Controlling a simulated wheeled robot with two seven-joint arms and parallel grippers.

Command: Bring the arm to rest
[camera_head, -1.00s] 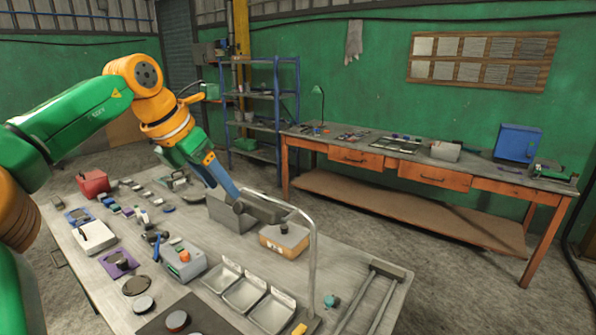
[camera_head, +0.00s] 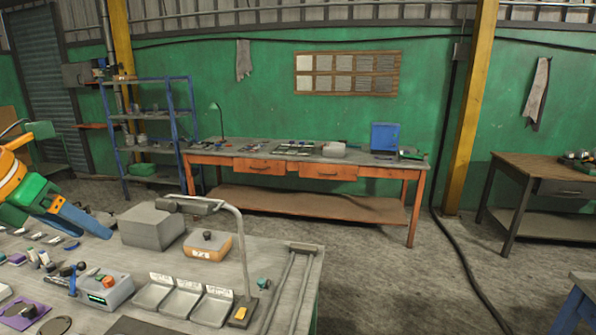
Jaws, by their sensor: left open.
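My left arm comes in at the left edge, with orange, green and blue parts. My left gripper (camera_head: 88,222) points down and to the right over the near grey table (camera_head: 215,285). It is open, and I see nothing between its fingers, though the gap shows poorly at this angle. Its tip is just left of a grey box (camera_head: 152,227) and looks apart from it. My right gripper is not in view.
On the near table are an orange-and-grey box (camera_head: 207,246), a bent metal post (camera_head: 243,255), grey trays (camera_head: 182,300) and a control box (camera_head: 105,288). Beyond are an orange-legged workbench (camera_head: 300,165) and blue shelves (camera_head: 150,135). The floor (camera_head: 375,270) at right is mostly clear.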

